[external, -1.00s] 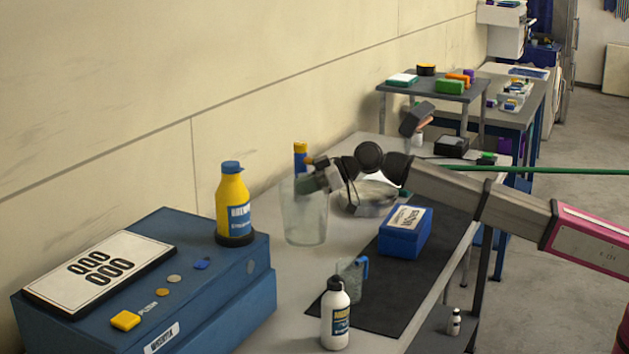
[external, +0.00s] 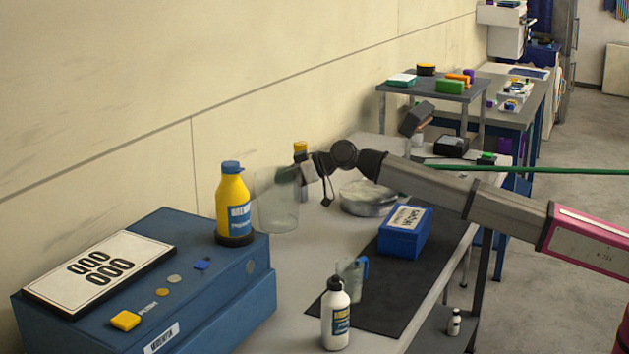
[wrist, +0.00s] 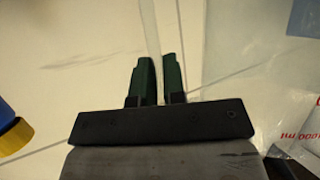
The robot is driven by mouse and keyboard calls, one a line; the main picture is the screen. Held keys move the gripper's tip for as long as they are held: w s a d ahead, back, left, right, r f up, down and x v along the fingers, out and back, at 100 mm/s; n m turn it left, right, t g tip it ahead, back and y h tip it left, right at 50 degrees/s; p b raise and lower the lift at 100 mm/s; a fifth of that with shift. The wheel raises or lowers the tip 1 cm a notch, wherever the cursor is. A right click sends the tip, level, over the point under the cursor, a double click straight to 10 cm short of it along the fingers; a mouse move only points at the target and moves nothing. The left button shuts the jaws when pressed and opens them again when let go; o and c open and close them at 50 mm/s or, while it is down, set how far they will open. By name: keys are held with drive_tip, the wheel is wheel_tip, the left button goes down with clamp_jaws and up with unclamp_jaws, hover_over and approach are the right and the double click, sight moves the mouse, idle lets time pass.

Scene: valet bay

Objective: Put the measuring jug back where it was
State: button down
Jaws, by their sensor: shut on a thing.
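A large clear measuring jug (external: 277,205) hangs in the air above the worktable, left of my gripper (external: 299,176). My gripper is shut on its upper right side. In the wrist view the two dark green fingers (wrist: 157,80) close on a thin pale strip, with a clear surface (wrist: 255,60) and red print ending in "ml" at the right. A smaller clear jug with a blue handle (external: 352,277) stands on the dark mat, partly hidden by a white bottle. Which spot the large jug came from does not show.
A yellow bottle (external: 233,200) stands on the blue case (external: 190,300), just left of the held jug. A blue bottle with a yellow cap (external: 300,150) is behind my gripper. A round clear dish (external: 367,200), a blue box (external: 404,240) and the white bottle (external: 336,318) stand on the table.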

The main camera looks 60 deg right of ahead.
drive_tip(key=shift+w+d+f, duration=0.2)
drive_tip(key=shift+d, duration=0.05)
drive_tip(key=shift+f, duration=1.95)
drive_tip(key=c, duration=1.2)
unclamp_jaws()
drive_tip(key=shift+f, duration=0.15)
drive_tip(key=v, duration=1.2)
